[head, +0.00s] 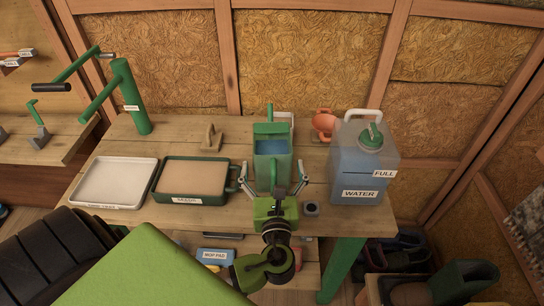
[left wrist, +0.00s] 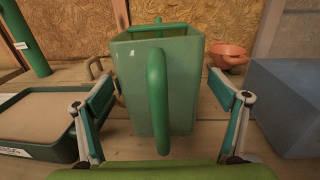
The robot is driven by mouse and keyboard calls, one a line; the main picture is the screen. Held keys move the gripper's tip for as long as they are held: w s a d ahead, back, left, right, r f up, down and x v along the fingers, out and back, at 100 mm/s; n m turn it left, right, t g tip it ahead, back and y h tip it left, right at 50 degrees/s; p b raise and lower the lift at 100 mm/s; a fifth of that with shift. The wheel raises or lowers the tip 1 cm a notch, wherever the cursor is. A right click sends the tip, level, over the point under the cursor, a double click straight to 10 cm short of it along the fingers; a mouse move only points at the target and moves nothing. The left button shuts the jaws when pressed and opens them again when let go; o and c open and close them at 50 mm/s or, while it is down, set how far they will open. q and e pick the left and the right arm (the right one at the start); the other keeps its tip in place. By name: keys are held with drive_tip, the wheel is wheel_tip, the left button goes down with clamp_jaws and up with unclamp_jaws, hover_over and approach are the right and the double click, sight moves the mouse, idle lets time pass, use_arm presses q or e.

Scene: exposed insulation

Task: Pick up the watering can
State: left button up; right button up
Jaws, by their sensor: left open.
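The watering can (head: 272,160) is a green, box-shaped vessel with blue inside, upright near the middle of the wooden workbench. In the left wrist view the can (left wrist: 190,85) stands straight ahead, its curved green handle facing me and a green bar across its top. My left gripper (head: 273,182) is open, with one finger on each side of the can's near end. In the left wrist view the spread fingers flank the handle, with gaps visible. My right gripper is not in view.
A green tray (head: 192,181) and a white tray (head: 118,182) lie left. An orange pot (head: 324,124) is behind. A green post (head: 131,97) stands back left.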

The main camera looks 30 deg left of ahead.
use_arm(q)
drive_tip(key=x, duration=0.4)
drive_tip(key=shift+r, duration=0.15)
drive_tip(key=shift+w, duration=0.1)
drive_tip(key=c, duration=2.2)
drive_tip(key=shift+r, duration=0.2)
drive_tip(key=shift+p, duration=0.3)
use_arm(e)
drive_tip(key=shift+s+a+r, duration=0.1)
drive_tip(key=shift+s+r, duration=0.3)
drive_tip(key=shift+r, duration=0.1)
